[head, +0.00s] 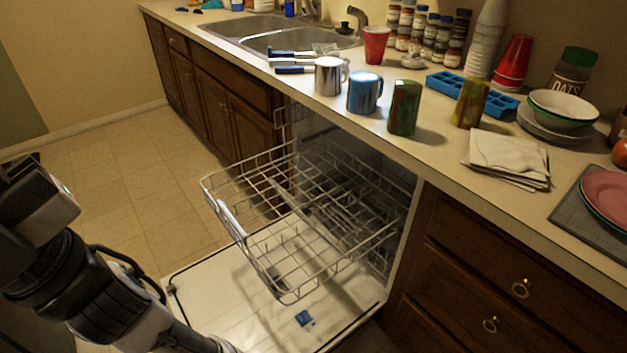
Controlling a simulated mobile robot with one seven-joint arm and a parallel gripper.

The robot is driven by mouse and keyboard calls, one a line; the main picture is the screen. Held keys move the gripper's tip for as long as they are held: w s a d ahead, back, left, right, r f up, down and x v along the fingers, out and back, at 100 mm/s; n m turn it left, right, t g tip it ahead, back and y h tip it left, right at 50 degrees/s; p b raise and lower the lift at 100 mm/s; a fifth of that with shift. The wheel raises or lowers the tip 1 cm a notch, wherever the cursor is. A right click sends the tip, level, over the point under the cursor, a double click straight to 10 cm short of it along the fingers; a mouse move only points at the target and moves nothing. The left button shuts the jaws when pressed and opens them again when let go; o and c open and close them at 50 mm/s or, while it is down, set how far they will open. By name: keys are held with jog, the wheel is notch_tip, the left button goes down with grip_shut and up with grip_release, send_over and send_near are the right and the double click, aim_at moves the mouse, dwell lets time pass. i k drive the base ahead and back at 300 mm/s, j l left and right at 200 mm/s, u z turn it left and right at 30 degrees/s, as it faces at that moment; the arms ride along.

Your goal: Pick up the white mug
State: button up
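My arm shows at the lower left, well away from the mug and below counter height. Its end runs out of the bottom of the picture, so my gripper is not seen.
The dishwasher door (190,290) is down and its wire rack (300,225) is pulled out below the mugs. A dark green and brown cup (404,107), a red cup (375,45) and spice jars stand nearby. The sink (300,40) is behind. Floor at left is clear.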

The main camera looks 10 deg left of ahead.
aim_at(328, 69)
jog(key=i+l+u, duration=0.35)
jog(key=i+l, duration=0.3)
jog(key=i, duration=0.1)
